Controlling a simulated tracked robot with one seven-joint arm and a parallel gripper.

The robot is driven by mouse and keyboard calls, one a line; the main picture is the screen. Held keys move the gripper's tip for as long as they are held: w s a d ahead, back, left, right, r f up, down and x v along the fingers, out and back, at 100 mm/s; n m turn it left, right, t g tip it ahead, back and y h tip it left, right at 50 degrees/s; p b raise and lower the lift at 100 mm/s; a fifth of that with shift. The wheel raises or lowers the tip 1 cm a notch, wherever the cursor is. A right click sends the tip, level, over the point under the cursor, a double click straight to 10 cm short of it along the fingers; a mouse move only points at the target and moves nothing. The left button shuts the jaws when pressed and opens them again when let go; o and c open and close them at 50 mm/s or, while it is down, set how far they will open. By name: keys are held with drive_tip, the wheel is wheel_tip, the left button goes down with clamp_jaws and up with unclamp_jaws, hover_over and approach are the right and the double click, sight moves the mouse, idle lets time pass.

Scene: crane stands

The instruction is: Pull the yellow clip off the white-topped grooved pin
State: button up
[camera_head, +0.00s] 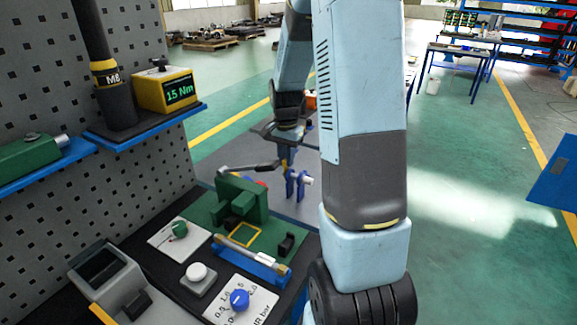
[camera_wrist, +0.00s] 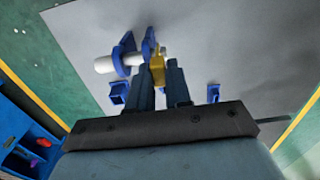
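The yellow clip (camera_wrist: 157,67) shows between the tips of my gripper (camera_wrist: 159,72) in the wrist view. Both fingers appear to touch its sides, with no clear gap. The white-topped pin (camera_wrist: 105,64) lies level through the blue stand (camera_wrist: 130,45), its white end to the left. The clip is at the pin's other end, beside the stand; whether it still sits in the groove is hard to tell. In the head view my gripper (camera_head: 287,152) points down at the clip (camera_head: 284,163), left of the blue stand (camera_head: 290,184) and the pin's white end (camera_head: 307,181).
Small blue brackets (camera_wrist: 118,93) stand on the grey surface near the pin. A green fixture (camera_head: 240,200) and a panel with a blue knob (camera_head: 239,299) are nearer in the head view. A perforated wall (camera_head: 50,90) with blue shelves bounds the left. Grey surface around the stand is mostly clear.

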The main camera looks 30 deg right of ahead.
clamp_jaws()
drive_tip(key=shift+a, duration=0.1)
drive_tip(key=shift+r, duration=0.15)
drive_tip(key=shift+r, duration=2.65)
